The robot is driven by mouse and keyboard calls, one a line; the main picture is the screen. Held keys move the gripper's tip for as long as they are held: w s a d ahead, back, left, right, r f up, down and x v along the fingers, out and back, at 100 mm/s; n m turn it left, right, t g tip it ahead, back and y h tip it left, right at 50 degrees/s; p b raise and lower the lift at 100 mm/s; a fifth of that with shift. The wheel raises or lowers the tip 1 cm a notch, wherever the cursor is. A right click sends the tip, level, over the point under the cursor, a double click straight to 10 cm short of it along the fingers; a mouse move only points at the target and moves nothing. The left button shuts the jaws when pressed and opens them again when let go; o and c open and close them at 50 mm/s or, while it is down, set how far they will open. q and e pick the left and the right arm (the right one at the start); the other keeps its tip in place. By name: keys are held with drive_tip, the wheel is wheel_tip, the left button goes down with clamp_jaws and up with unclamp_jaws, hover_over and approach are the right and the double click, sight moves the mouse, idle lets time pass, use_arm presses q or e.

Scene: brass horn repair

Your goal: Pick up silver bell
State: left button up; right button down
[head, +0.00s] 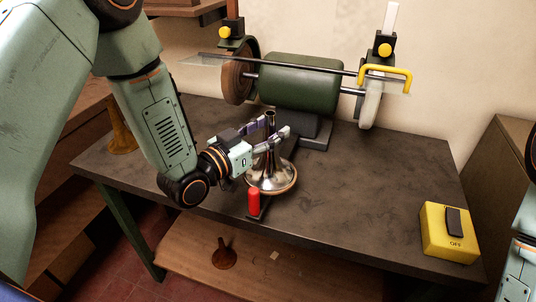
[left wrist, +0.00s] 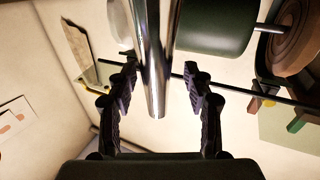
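The silver bell (head: 272,178) stands on the dark workbench with its wide flare down and its narrow neck up. My left gripper (head: 277,130) reaches in from the left at the height of the neck. In the left wrist view the shiny neck (left wrist: 155,70) lies between the two dark fingers of the left gripper (left wrist: 161,75). The fingers are apart, with a clear gap to the right finger and the neck closer to the left one. Whether the left finger touches it I cannot tell. My right gripper is out of view; only part of that arm shows at the right edge.
A green bench grinder (head: 300,85) with wheels and a long rod stands behind the bell. A red cylinder (head: 254,200) is just in front of the flare. A yellow switch box (head: 448,232) sits at the bench's right corner. The bench right of the bell is clear.

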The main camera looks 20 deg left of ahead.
use_arm(q)
drive_tip(key=shift+d, duration=0.35)
drive_tip(key=c, duration=0.6)
drive_tip(key=shift+a, duration=0.2)
clamp_jaws()
drive_tip(key=shift+d, duration=0.1)
